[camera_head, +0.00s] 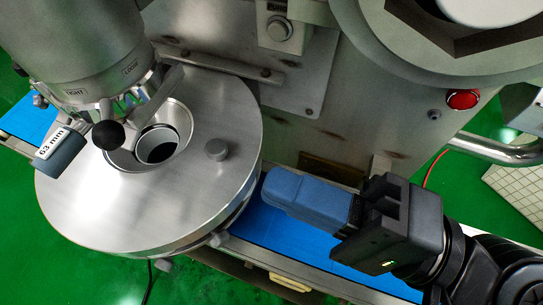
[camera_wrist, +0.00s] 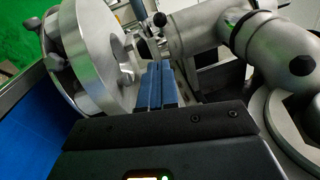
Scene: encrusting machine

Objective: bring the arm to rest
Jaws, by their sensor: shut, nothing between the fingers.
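My gripper (camera_head: 270,186) has blue fingers and a black body. In the head view it reaches in from the lower right, and its fingertips are beside the right edge of the round metal disc (camera_head: 90,205), above the blue belt (camera_head: 285,229). In the wrist view the two blue fingers of my gripper (camera_wrist: 158,68) lie side by side, shut with nothing between them. The disc (camera_wrist: 85,50) shows at the left there. I cannot tell the exact gap between the fingertips and the disc.
The steel machine housing (camera_head: 335,120) stands behind my gripper, with a red button (camera_head: 462,99) on it. A metal nozzle (camera_head: 75,45) with a black-knobbed lever (camera_head: 108,135) and a "63 mm" tag (camera_head: 60,150) hangs over the disc. A metal rail (camera_head: 500,150) is at the right. Green floor lies in front.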

